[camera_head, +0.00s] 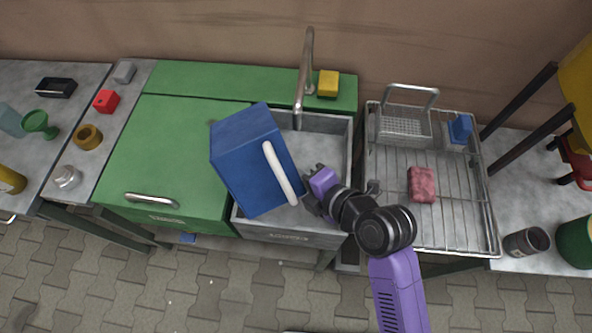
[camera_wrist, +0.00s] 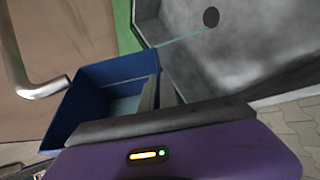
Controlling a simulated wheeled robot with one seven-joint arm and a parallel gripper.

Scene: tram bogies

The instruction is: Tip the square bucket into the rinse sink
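The blue square bucket (camera_head: 238,165) hangs tilted over the left part of the grey rinse sink (camera_head: 338,150). Its pale handle (camera_head: 280,172) faces my gripper (camera_head: 308,187), which holds it from the right; the contact is mostly hidden. In the wrist view, the open bucket (camera_wrist: 75,120) shows a paler blue patch inside that looks like liquid. A thin pale-blue streak runs from its rim toward the dark drain (camera_wrist: 211,17) in the sink (camera_wrist: 240,50). Dark finger parts (camera_wrist: 150,118) of my gripper show in front of it.
The tap (camera_head: 305,75) rises behind the sink, with a yellow block (camera_head: 328,83) beside it. A green worktop (camera_head: 165,160) lies to the left. At the right, a wire rack (camera_head: 470,190) carries a pink sponge (camera_head: 422,184) and a wire basket (camera_head: 403,127).

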